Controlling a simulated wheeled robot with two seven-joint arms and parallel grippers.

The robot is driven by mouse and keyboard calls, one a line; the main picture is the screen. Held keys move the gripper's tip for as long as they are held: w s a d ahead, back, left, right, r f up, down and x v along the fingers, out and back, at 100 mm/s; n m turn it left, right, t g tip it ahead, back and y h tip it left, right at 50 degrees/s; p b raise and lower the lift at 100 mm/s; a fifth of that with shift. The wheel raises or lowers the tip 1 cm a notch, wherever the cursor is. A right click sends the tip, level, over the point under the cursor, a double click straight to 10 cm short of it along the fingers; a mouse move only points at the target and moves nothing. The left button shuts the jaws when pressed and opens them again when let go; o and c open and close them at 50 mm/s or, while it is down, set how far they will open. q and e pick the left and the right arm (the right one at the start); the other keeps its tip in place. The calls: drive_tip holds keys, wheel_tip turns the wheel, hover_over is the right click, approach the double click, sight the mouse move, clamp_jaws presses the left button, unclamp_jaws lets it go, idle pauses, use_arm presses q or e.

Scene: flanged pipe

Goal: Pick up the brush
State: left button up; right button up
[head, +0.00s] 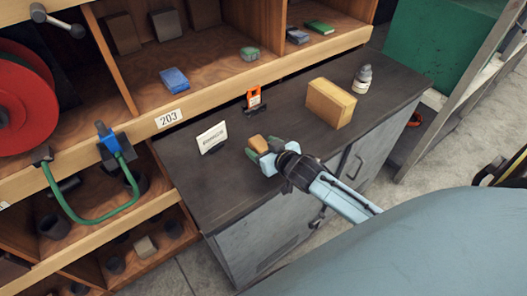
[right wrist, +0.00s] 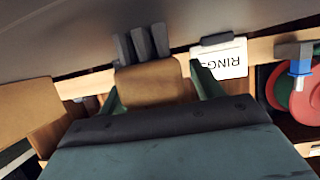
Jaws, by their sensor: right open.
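My left gripper is not in view.
A white sign (head: 212,137) stands left of the gripper, an orange tag stand (head: 254,98) behind it. A yellow box (head: 330,103) and a white bottle (head: 362,78) stand to the right. Shelves (head: 180,118) border the worktop behind. The worktop's left front is clear.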

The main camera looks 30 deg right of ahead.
sight(264, 147)
drive_tip(key=shift+c, duration=0.3)
drive_tip(key=c, duration=1.1)
wheel_tip(264, 147, up, 10)
drive_tip(key=shift+r+p, duration=0.1)
drive_tip(key=shift+p, duration=0.35)
drive_tip(key=shift+s+a+f+b, duration=0.45)
drive_tip(key=shift+s+a+b, duration=0.6)
drive_tip(key=shift+a+b, duration=0.65)
drive_tip(key=shift+s+a+f+b, duration=0.4)
drive_tip(key=shift+s+a+b, duration=0.75)
drive_tip(key=shift+b, duration=0.95)
drive_tip(key=shift+s+a+f+b, duration=0.45)
drive_tip(key=shift+s+a+b, duration=0.45)
drive_tip(key=shift+a+b, duration=0.85)
